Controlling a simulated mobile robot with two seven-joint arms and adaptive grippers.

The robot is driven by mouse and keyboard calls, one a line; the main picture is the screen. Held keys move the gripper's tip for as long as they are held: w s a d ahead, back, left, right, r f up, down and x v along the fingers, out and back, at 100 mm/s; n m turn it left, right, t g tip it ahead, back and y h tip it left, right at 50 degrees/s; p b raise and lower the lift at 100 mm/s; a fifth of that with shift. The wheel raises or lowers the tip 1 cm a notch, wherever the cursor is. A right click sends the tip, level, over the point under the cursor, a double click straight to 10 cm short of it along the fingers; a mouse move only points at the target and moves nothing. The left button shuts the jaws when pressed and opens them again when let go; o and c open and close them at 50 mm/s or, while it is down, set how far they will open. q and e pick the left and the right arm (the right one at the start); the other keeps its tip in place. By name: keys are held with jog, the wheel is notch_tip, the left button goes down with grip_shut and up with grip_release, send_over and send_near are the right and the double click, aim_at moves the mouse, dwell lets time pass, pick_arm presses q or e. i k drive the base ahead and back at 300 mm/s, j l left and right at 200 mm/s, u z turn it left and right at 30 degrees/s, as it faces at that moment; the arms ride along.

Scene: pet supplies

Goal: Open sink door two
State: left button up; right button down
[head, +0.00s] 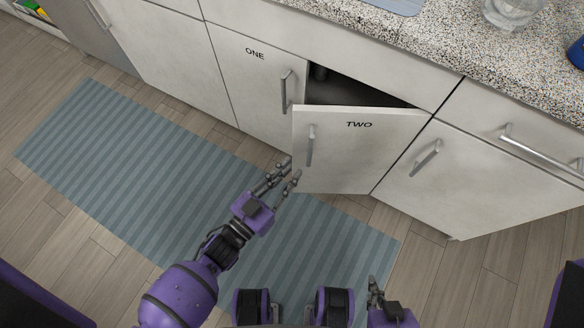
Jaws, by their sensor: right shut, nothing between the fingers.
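The cabinet door labelled TWO (350,155) stands partly open, swung out from the cabinet front toward me. A dark gap (350,90) shows above and behind it. Its silver bar handle (310,146) is upright near the door's left edge. My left gripper (289,171) is just below and left of that handle, close to the door's left edge, with its fingers apart and nothing seen between them. My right gripper (376,287) is low in the view, away from the door, shut and empty.
Door ONE (258,85) is closed to the left, with its own handle (287,92). Another closed cabinet door (470,180) is to the right. A speckled counter (450,45) runs above and holds a glass bowl (511,12). A blue striped mat (150,165) covers the floor.

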aim_at(342, 151)
jog(key=i+j+z, duration=0.15)
jog(key=j+z, duration=0.15)
jog(key=i+j+z, duration=0.1)
jog(key=j+z, duration=0.2)
jog(key=j, duration=0.2)
jog(key=j+z, duration=0.25)
jog(key=j, duration=0.15)
jog(key=i, duration=0.05)
